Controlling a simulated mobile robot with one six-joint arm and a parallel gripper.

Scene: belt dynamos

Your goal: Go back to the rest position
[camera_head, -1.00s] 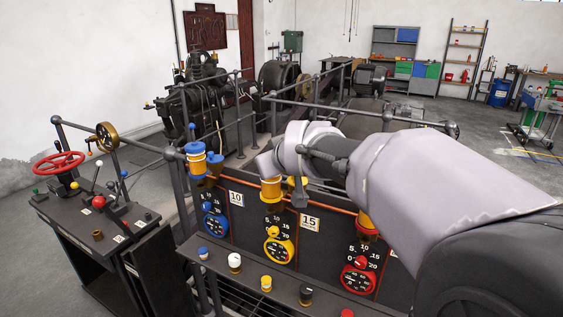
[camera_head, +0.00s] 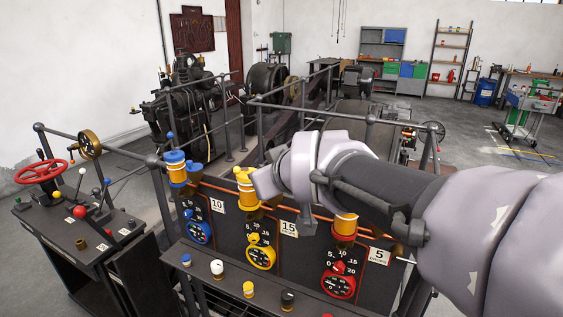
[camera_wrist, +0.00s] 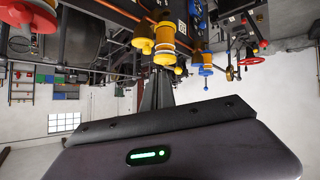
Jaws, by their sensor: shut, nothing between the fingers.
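My gripper (camera_wrist: 159,80) shows in the wrist view as dark, tapering fingers held together, with nothing between them. They stand out past a black bar and a dark housing with a green light. In the head view my grey-white arm reaches in from the right, and its wrist is in front of the control panel (camera_head: 290,262), near a yellow cylinder (camera_head: 246,187). The fingers cannot be made out clearly in that view.
The panel carries a blue dial (camera_head: 199,232), a yellow dial (camera_head: 261,252) and a red dial (camera_head: 338,286). A desk with a red handwheel (camera_head: 40,171) stands left. Railings (camera_head: 330,112) and dark machines (camera_head: 187,110) stand behind. Open floor lies at the right.

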